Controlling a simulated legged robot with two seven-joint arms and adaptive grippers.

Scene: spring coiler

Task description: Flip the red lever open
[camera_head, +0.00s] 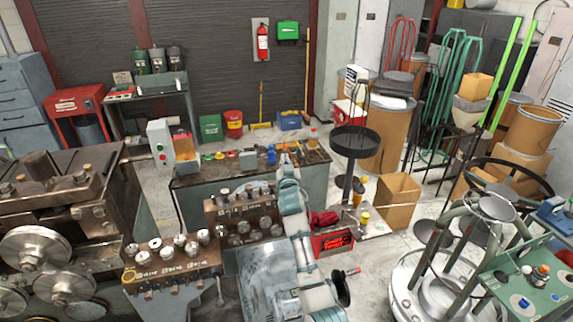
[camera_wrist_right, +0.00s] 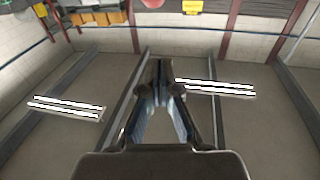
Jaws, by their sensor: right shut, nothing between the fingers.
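A small red-tipped handle (camera_head: 353,271) sticks out beside a black handwheel (camera_head: 341,289) at the lower middle of the head view. It may be the red lever; I cannot tell its position for sure. My right arm rises from the bottom middle, in front of the machine. My right gripper (camera_head: 285,158) is at its top, well above and left of the red handle and apart from it. In the right wrist view my right gripper (camera_wrist_right: 160,68) is shut and empty, with the ceiling behind it. My left gripper is not in view.
A coiling machine with large metal rollers (camera_head: 36,247) fills the left. A cluttered workbench (camera_head: 220,190) stands behind my arm. A red toolbox (camera_head: 333,241) and an open cardboard box (camera_head: 398,203) stand right of it. A round wire stand (camera_head: 405,285) is at the lower right.

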